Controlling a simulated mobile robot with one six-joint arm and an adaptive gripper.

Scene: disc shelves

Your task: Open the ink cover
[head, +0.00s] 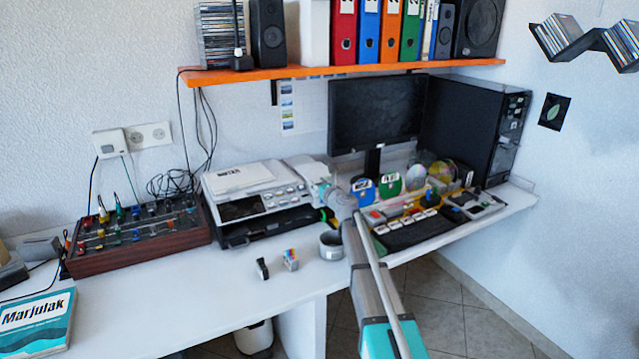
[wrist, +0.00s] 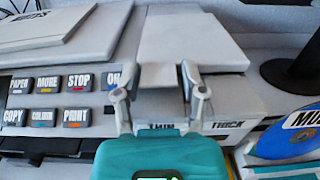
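The printer (head: 255,205) stands on the desk, with a white-grey body and a row of buttons along its front. Its right part has a light grey panel, which looks like the ink cover (head: 304,168); in the wrist view the panel (wrist: 195,38) lies just beyond my fingers. I cannot tell whether it is shut or slightly raised. My gripper (wrist: 161,72) is open, its fingers spread at the panel's front edge, above the "THIN" and "THICK" labels. Nothing is clearly held between them, and contact cannot be told. In the head view my arm hides part of the printer's right end.
A black cartridge (head: 262,268) and a coloured cartridge (head: 291,260) stand on the desk in front of the printer, beside a grey cup (head: 331,246). A monitor (head: 376,110) and discs (head: 440,174) are to the right.

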